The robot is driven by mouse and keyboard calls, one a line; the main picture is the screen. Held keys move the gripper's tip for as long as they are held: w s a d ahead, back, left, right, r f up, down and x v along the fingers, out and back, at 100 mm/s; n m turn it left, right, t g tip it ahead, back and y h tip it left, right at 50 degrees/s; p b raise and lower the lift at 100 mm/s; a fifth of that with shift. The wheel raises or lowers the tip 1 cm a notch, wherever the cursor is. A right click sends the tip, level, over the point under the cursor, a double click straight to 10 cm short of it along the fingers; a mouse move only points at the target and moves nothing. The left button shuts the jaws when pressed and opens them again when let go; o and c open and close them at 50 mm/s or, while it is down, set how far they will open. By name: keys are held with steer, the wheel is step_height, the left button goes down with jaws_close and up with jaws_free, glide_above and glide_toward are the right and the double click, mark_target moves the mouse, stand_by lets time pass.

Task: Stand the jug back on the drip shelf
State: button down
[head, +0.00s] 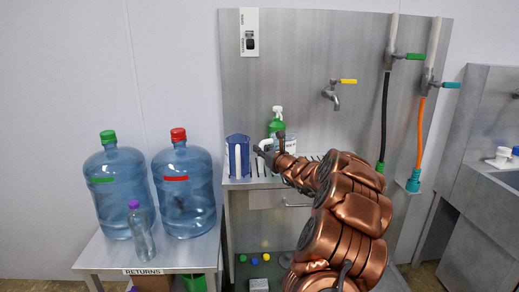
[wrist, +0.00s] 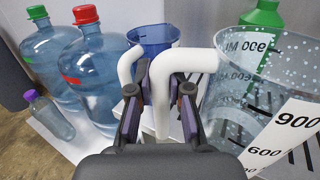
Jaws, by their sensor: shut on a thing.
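My gripper (wrist: 160,95) is shut on the white handle of a clear jug (wrist: 245,85) with printed volume marks. The jug stands out to the right in the wrist view and looks upright. In the head view my gripper (head: 265,153) is over the left part of the slotted drip shelf (head: 240,183), and the jug is mostly hidden by my arm and hard to make out. I cannot tell whether its base touches the shelf. A blue jug (head: 237,155) with a white handle stands at the shelf's left end; it also shows in the wrist view (wrist: 150,32).
Large water bottles with green (head: 115,185) and red (head: 183,190) caps and a small purple-capped bottle (head: 141,230) stand on the returns table (head: 140,265). A yellow-handled tap (head: 333,95) is above the shelf.

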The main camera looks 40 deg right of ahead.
steer(key=w+d+f+p, duration=0.4)
steer(key=w+d, duration=0.1)
steer(key=w, duration=0.2)
steer(key=shift+w+d+f, duration=0.25)
steer(key=shift+w+d, duration=0.05)
stand_by(0.5)
steer(key=shift+f, duration=0.1)
steer(key=c, duration=1.1)
jaws_free()
steer(key=s+a+b, duration=0.1)
steer(key=s+b, duration=0.2)
steer(key=s, duration=0.9)
steer(key=shift+a, duration=0.4)
steer(key=shift+w, duration=0.1)
